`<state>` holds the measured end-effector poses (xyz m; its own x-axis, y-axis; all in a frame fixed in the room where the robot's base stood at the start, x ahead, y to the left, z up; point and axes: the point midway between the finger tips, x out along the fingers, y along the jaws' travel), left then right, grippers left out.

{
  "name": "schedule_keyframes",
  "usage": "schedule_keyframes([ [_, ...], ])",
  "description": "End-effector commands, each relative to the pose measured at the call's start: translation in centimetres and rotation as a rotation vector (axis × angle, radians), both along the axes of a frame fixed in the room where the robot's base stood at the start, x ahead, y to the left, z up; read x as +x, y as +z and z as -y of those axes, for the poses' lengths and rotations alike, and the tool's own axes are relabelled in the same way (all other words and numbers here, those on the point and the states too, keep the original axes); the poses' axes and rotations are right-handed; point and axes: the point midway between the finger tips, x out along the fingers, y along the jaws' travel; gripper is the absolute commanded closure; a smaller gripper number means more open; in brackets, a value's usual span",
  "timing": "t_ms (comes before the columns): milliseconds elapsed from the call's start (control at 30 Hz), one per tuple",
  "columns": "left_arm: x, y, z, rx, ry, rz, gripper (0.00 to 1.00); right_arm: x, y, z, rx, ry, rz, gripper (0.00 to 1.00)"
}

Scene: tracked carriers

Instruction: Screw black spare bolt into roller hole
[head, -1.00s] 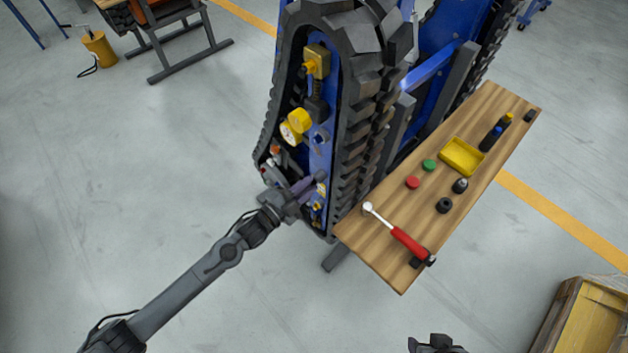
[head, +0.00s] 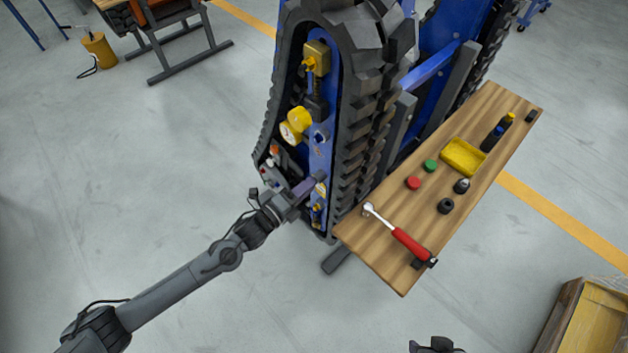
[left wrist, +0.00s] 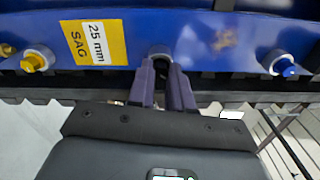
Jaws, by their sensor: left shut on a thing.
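The blue side frame of the tracked carrier (head: 317,150) stands upright inside its black track. My left gripper (head: 319,178) reaches up to its lower part. In the left wrist view, the purple fingers (left wrist: 162,70) are shut on a small dark piece, which I take for the black bolt (left wrist: 161,65); it is mostly hidden between them. The fingertips are at a grey ring in the blue frame, the roller hole (left wrist: 159,49). I cannot tell how deep the bolt sits. My right gripper (head: 436,346) shows only partly at the bottom edge, away from the carrier.
A wooden board (head: 385,265) beside the track bears a red-handled ratchet (head: 410,243), a yellow tray (head: 463,157), red and green caps and dark sockets. In the wrist view a yellow fitting (left wrist: 34,62) and a blue fitting (left wrist: 283,66) flank the hole.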

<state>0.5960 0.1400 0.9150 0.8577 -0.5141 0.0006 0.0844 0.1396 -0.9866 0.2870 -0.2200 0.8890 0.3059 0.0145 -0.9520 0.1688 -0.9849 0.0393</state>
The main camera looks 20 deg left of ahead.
Motion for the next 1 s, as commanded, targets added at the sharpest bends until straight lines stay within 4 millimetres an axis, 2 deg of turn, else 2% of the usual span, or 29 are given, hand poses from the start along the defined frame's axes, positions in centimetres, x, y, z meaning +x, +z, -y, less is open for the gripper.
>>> schedule_keyframes([
  [500,0.01,-0.01,-0.02,0.632,-0.001,0.379,1.00,0.02,-0.70,-0.20,0.008,-0.006,0.000,0.51],
  [633,0.00,0.00,0.00,0.694,0.000,0.416,1.00,0.02,-0.69,-0.23,0.009,-0.006,0.000,0.51],
  [867,0.00,0.01,-0.01,0.702,0.001,0.421,1.00,0.02,-0.68,-0.23,0.009,-0.006,0.000,0.51],
  [900,0.00,0.01,-0.01,0.702,0.001,0.421,0.79,0.02,-0.68,-0.23,0.009,-0.006,0.000,0.51],
  [1000,-0.01,0.01,0.00,0.701,0.001,0.420,0.64,0.01,-0.69,-0.21,0.009,-0.005,0.000,0.51],
])
